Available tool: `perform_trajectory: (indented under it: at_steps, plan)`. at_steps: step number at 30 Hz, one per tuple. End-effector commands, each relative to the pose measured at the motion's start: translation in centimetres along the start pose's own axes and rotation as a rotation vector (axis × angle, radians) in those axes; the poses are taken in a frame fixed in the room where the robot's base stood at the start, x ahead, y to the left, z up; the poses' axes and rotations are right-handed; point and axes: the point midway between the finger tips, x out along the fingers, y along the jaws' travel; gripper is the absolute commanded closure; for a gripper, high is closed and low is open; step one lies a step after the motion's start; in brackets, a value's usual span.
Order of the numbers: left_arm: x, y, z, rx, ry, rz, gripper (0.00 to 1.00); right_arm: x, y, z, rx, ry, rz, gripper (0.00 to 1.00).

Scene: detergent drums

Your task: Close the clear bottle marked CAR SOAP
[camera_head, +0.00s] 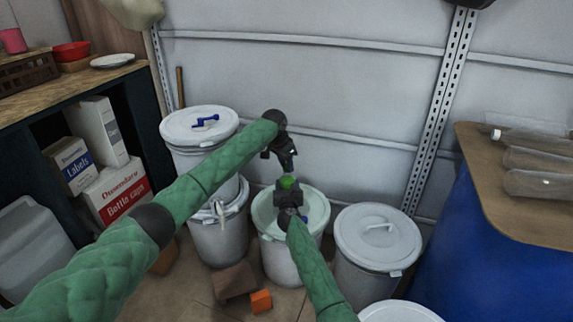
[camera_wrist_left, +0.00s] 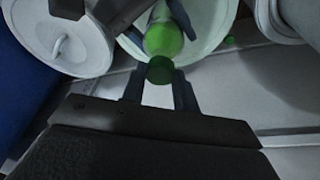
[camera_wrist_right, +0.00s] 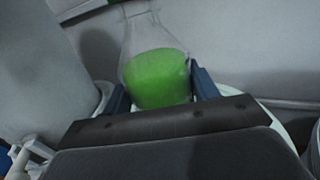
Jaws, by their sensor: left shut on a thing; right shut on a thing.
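The clear bottle with green liquid (camera_wrist_right: 155,75) is held between my right gripper's fingers (camera_wrist_right: 160,92). In the head view the bottle (camera_head: 288,183) shows only as a small green patch above my right gripper (camera_head: 287,196). The CAR SOAP marking cannot be read. My left gripper (camera_head: 285,160) is just above the bottle, pointing down. In the left wrist view its fingers (camera_wrist_left: 158,82) are shut on a dark green cap (camera_wrist_left: 160,69). The cap is in line with the bottle (camera_wrist_left: 163,38); whether it touches the neck I cannot tell.
A pale drum (camera_head: 279,262) stands below the bottle. A lidded drum (camera_head: 377,236) is to its right, and stacked drums (camera_head: 199,126) are to its left. A blue drum with a brown top (camera_head: 520,200) stands at right. The wall is close behind.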

Motion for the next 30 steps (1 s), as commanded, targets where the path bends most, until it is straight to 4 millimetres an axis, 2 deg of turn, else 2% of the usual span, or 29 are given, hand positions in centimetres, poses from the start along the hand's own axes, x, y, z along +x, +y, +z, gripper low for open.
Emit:
perform_trajectory:
  at_steps: [30]
  plan:
    - [0.08,-0.69,-0.61,1.280,-0.022,0.354,0.91,-0.02,-0.04,-0.06,0.000,0.001,-0.001,1.00]
